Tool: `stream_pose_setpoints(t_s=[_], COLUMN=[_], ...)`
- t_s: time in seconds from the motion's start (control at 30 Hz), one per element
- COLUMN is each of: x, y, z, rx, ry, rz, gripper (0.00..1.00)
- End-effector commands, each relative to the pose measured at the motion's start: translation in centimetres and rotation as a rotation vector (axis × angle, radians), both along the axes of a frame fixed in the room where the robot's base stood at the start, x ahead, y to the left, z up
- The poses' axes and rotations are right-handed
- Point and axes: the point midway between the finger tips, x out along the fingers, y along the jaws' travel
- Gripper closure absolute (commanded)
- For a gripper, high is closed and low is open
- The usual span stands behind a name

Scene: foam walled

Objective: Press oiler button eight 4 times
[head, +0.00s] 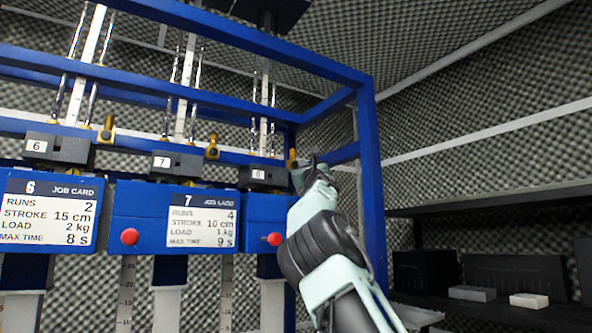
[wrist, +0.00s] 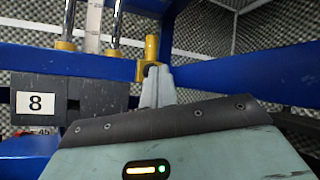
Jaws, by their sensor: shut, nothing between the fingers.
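Station eight has a dark block with a white "8" label (wrist: 35,103); in the head view the block (head: 265,176) stands on the blue rail at the right. A yellow-brass oiler (wrist: 151,48) rises just right of that block; its top also shows in the head view (head: 291,156), partly hidden by my gripper. My gripper (wrist: 158,72) is shut and empty, its fingertips in front of the oiler's lower part. In the head view my gripper (head: 308,162) is beside the oiler. I cannot tell whether the fingertips touch it.
Similar oilers stand beside blocks 6 (head: 106,128) and 7 (head: 212,147). Red buttons (head: 130,236) (head: 274,239) sit on the blue fronts below. A blue frame post (head: 369,170) stands close right of my arm. A dark shelf (head: 470,208) is farther right.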

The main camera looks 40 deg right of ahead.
Motion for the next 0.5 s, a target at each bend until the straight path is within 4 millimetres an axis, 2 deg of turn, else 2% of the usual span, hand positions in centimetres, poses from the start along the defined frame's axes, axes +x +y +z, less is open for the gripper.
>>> stream_pose_setpoints(t_s=[0.03, 0.3, 0.5], x=[-0.3, -2.8, -3.2], y=[0.0, 0.6, 0.7], z=[-1.0, -0.3, 0.1], rx=[0.005, 0.000, -0.001], ry=[0.003, -0.001, -0.001], rz=[-0.001, -0.001, -0.001], gripper=[1.00, 1.00, 1.00])
